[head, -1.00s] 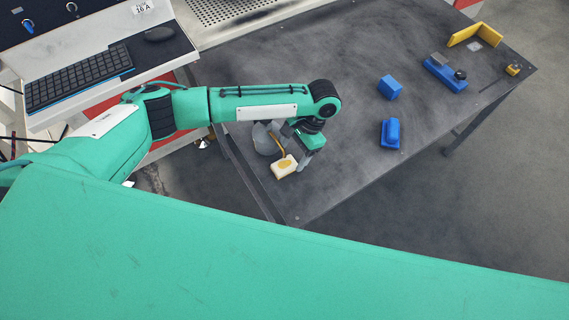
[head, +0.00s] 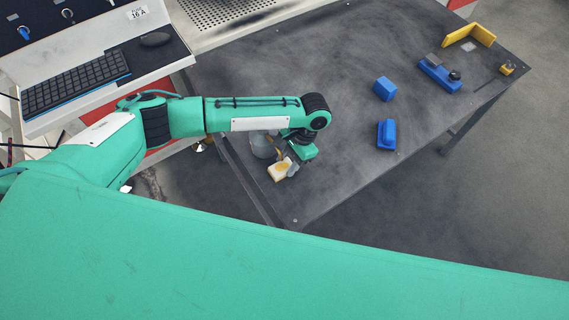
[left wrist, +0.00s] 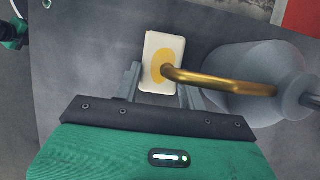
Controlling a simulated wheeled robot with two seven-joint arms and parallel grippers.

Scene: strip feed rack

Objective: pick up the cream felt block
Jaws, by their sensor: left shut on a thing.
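The cream felt block (head: 279,172), a pale slab with a yellow oval patch on top, lies near the left corner of the dark table. It also shows in the left wrist view (left wrist: 153,82). My left gripper (head: 292,165) is shut on it, with one finger at each side of its near end in the left wrist view (left wrist: 160,90). The fingers partly hide the block in the head view. I see no gap between the block and the table. My right gripper is not in view.
Blue pieces (head: 385,89) (head: 387,134) (head: 440,76) and a yellow angle (head: 470,36) are farther right. The table's middle is clear.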

